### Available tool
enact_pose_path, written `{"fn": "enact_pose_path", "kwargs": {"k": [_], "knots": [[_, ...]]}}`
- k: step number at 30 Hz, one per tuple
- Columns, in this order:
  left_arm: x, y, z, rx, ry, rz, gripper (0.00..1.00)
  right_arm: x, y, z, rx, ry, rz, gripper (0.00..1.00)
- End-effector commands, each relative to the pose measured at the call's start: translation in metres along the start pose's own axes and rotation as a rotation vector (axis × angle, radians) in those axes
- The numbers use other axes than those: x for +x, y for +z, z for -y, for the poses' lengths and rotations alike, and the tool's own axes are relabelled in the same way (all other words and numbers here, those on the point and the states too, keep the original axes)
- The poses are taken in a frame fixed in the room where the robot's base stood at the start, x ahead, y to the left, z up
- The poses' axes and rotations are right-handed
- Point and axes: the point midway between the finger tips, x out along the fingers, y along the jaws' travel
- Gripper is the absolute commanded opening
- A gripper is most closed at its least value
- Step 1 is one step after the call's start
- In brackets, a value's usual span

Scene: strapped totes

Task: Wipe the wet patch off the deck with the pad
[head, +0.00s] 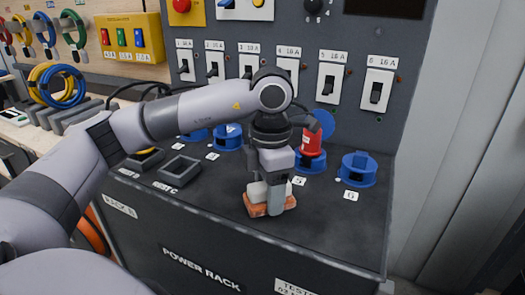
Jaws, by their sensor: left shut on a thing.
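My left gripper (266,196) points down over the front part of the dark deck (215,205). It is shut on an orange-brown pad (286,204), which sits low at the deck surface. I cannot tell whether the pad presses on the deck or hovers just above it. No wet patch can be made out; the gripper and pad hide the deck right behind and under them. My right gripper is not in view.
Blue round sockets stand along the deck, one at the right (358,170), and a red plug (312,142) is in another. A grey square rest (179,169) lies left of the gripper. A switch panel (350,50) rises behind. The deck's front right is bare.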

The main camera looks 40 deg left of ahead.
Motion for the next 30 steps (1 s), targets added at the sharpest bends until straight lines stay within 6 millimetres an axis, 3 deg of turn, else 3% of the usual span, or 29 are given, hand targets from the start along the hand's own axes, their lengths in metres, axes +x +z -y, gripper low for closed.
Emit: {"fn": "enact_pose_path", "kwargs": {"k": [1, 18, 30], "knots": [[-0.021, 0.002, 0.0, 0.002, 0.003, 0.013, 0.3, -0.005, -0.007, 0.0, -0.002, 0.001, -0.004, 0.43], [-0.07, 0.0, -0.004, 0.004, 0.002, 0.01, 0.3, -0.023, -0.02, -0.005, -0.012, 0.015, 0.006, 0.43], [-0.075, 0.0, -0.004, 0.005, 0.001, 0.01, 0.3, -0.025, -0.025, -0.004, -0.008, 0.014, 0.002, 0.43]]}}
